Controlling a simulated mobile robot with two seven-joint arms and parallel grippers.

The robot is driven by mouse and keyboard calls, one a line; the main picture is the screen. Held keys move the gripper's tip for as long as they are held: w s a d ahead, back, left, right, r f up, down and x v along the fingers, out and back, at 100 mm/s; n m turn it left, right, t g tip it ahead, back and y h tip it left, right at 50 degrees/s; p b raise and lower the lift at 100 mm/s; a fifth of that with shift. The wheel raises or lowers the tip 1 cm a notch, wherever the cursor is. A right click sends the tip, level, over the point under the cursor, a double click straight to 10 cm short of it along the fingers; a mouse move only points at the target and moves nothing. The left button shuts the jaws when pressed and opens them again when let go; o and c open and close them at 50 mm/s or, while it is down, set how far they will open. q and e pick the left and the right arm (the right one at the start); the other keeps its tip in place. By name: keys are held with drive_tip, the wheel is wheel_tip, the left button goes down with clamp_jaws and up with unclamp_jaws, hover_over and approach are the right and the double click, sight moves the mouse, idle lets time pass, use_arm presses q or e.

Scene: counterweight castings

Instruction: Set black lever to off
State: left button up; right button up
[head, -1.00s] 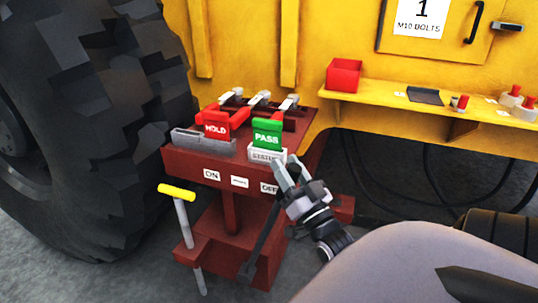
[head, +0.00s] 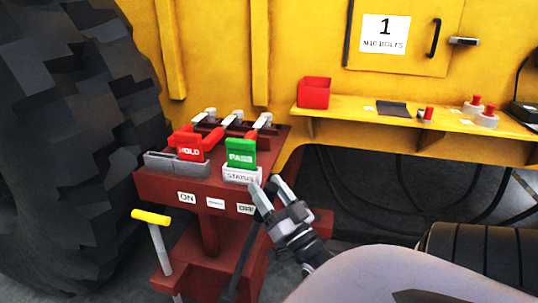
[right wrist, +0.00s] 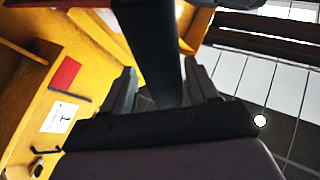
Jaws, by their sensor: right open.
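The black lever (head: 243,265) is a dark bar that slants down and left from beneath the OFF label (head: 246,209) at the front of the dark red stand. My right gripper (head: 267,187) is at the stand's front right corner, near the OFF label, with its fingers apart. In the right wrist view, a wide dark bar that looks like the black lever (right wrist: 152,45) runs between the two open fingers. I cannot tell whether either finger touches it. The ON label (head: 187,198) is at the left of the stand's front edge. My left gripper is out of view.
The stand (head: 209,238) carries a red HOLD sign (head: 190,151), a green PASS sign (head: 241,155) and clamps. A yellow T-handle (head: 151,217) stands front left. A big tyre (head: 70,130) is at left. A yellow shelf (head: 370,123) holds a red bin (head: 314,92).

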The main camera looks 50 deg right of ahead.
drive_tip(key=v, duration=0.7)
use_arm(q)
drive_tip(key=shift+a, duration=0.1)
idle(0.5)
use_arm(e)
drive_tip(key=w+a+f+n+g+y, duration=0.4)
drive_tip(key=a+f+g+y, duration=0.15)
drive_tip(key=a+f, duration=0.5)
drive_tip(key=s+a+f+n+g+y, duration=0.2)
drive_tip(key=s+a+f+g, duration=0.15)
drive_tip(key=a, duration=0.35)
drive_tip(key=s+a+f+n+g+y, duration=0.2)
drive_tip(key=a+f+g, duration=0.1)
drive_tip(key=a+f, duration=0.3)
use_arm(q)
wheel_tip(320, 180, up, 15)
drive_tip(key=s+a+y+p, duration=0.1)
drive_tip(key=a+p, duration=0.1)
drive_tip(key=p, duration=1.8)
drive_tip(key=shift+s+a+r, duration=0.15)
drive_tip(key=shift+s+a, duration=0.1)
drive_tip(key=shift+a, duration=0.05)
use_arm(e)
wheel_tip(320, 180, up, 16)
drive_tip(key=s+d, duration=0.1)
drive_tip(key=s, duration=0.1)
drive_tip(key=shift+h, duration=0.35)
